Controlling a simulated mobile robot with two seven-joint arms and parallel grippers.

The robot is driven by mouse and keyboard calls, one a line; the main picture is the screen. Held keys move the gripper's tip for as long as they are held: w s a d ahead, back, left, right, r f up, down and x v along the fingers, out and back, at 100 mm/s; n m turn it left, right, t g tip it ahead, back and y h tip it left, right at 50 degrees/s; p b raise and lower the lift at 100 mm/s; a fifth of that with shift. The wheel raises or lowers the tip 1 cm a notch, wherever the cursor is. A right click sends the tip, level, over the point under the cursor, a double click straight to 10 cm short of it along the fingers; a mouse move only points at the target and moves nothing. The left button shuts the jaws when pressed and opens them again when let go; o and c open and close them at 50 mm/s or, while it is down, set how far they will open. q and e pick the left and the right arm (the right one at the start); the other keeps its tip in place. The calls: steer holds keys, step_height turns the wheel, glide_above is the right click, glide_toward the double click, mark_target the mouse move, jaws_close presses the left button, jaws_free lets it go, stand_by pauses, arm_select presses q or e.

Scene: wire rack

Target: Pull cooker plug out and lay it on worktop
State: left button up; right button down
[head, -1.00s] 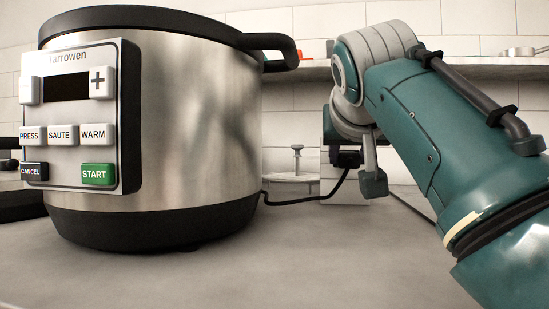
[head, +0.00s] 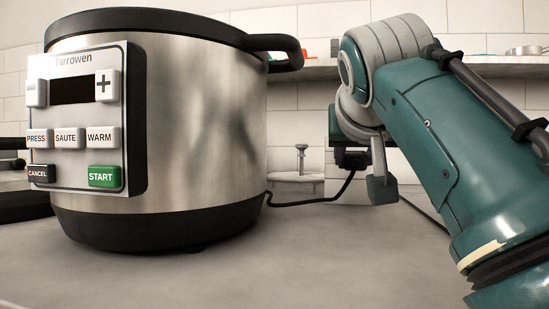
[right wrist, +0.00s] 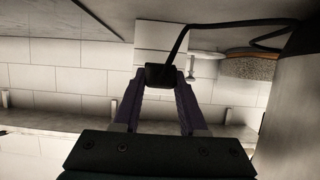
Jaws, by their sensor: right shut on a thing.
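The cooker (head: 205,130) is a large steel pot with a black lid and a button panel. It stands on the grey worktop (head: 300,260) at left in the head view. Its black cord (head: 310,204) runs right and up to the black plug (head: 351,160). My right gripper (right wrist: 160,78) is shut on the plug, which shows between its two purple fingers in the right wrist view (right wrist: 160,72). In the head view my arm partly hides the gripper. I cannot tell whether the plug is still seated in a socket. My left gripper is not in view.
A pale block (head: 347,190) stands behind the plug by the tiled wall. A round white lidded thing with a knob (head: 301,175) is beside it. A shelf (head: 305,72) runs along the wall above. The worktop in front of the cooker and cord is clear.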

steer(key=shift+s+a, duration=0.15)
steer(key=shift+s, duration=0.4)
steer(key=shift+s+a, duration=0.15)
steer(key=shift+s, duration=0.35)
steer(key=shift+s+p, duration=0.1)
steer(key=shift+p, duration=0.25)
steer(key=shift+s+a, duration=0.25)
steer(key=shift+s, duration=0.4)
steer(key=shift+s+a+p, duration=0.15)
steer(key=shift+s+p, duration=0.2)
steer(key=shift+s, duration=0.35)
